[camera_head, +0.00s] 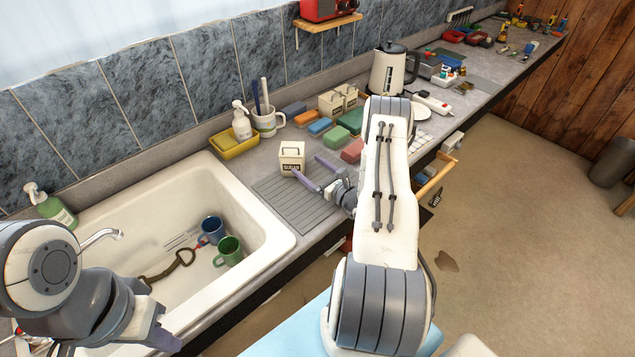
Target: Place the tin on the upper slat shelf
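A cream tin with a handle mark and dark lettering that seems to read SUGAR (291,158) stands upright at the back edge of the grey ribbed drainer mat. My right gripper (306,166) is open, its two purple fingers pointing at the tin from the right; the near fingertip is close to the tin's lower right side, and I cannot tell if it touches. My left gripper (163,335) is low at the left, over the sink's front edge, partly hidden by its own arm. A small wooden wall shelf (318,24) carries a red radio; I cannot make out slats.
A white sink (275,235) holds blue and green mugs. Behind the tin are a white mug (268,122), a yellow tray with a soap bottle, coloured blocks and two more cream tins (331,104). A kettle (388,75) stands further right. An open drawer (437,177) juts out.

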